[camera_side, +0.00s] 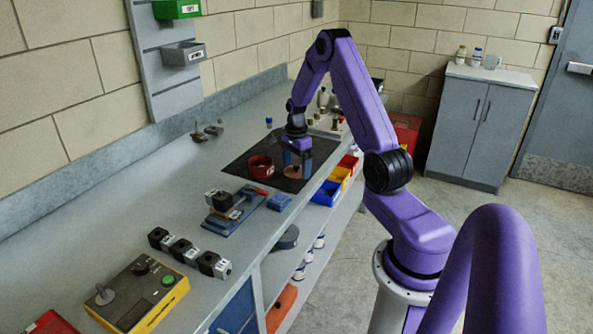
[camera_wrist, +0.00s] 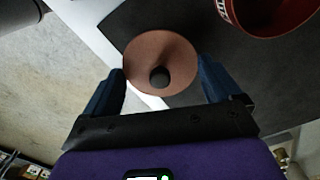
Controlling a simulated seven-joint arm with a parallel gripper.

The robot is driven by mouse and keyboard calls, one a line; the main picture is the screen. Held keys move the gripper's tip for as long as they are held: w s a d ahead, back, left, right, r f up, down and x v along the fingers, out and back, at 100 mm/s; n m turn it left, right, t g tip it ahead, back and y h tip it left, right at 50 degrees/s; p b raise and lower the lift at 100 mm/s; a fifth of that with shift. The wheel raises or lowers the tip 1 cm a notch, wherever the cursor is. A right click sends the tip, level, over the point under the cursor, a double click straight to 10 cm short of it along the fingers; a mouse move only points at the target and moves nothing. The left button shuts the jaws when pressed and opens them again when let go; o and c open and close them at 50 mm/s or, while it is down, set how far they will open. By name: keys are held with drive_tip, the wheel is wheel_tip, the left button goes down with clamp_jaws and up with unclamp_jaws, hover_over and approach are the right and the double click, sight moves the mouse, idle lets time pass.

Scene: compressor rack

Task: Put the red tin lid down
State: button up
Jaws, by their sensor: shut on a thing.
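The red tin lid (camera_wrist: 143,52) is a round, dull reddish-brown disc with a dark knob (camera_wrist: 159,77) in its middle. My gripper (camera_wrist: 161,72) is shut on it, with one blue finger on each side. In the side view my gripper (camera_side: 297,163) points down over the dark mat (camera_side: 240,171), with the lid (camera_side: 292,172) low between its fingers. I cannot tell whether the lid touches the mat. The red tin (camera_side: 261,166) stands on the mat to the left of the lid, apart from it. The tin also shows in the wrist view (camera_wrist: 285,22), at the upper right.
A blue fixture (camera_side: 236,210) and several black-and-grey blocks (camera_side: 183,249) sit nearer on the bench. Small bottles (camera_side: 323,98) stand behind my gripper.

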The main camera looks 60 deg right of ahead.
sight(296, 165)
drive_tip(key=shift+f, duration=1)
drive_tip(key=shift+f, duration=0.15)
drive_tip(key=o, duration=0.8)
wheel_tip(296, 165, up, 12)
drive_tip(key=shift+f, duration=0.1)
drive_tip(key=s+a+r+n, duration=0.25)
drive_tip(key=a+n, duration=0.55)
drive_tip(key=a, duration=0.6)
drive_tip(key=s+a+r+n, duration=0.1)
drive_tip(key=a+r+n, duration=0.2)
drive_tip(key=a+n, duration=0.85)
drive_tip(key=s+a+n, duration=0.3)
drive_tip(key=s+n, duration=0.2)
drive_tip(key=s, duration=0.2)
drive_tip(key=s+a+n, duration=0.4)
drive_tip(key=s+n, duration=0.1)
drive_tip(key=s, duration=0.3)
drive_tip(key=s+a+n, duration=0.4)
drive_tip(key=s+n, duration=0.1)
drive_tip(key=s, duration=0.2)
drive_tip(key=shift+s+a+r+n, duration=0.1)
drive_tip(key=shift+s+a+n, duration=0.1)
drive_tip(key=shift+n, duration=0.15)
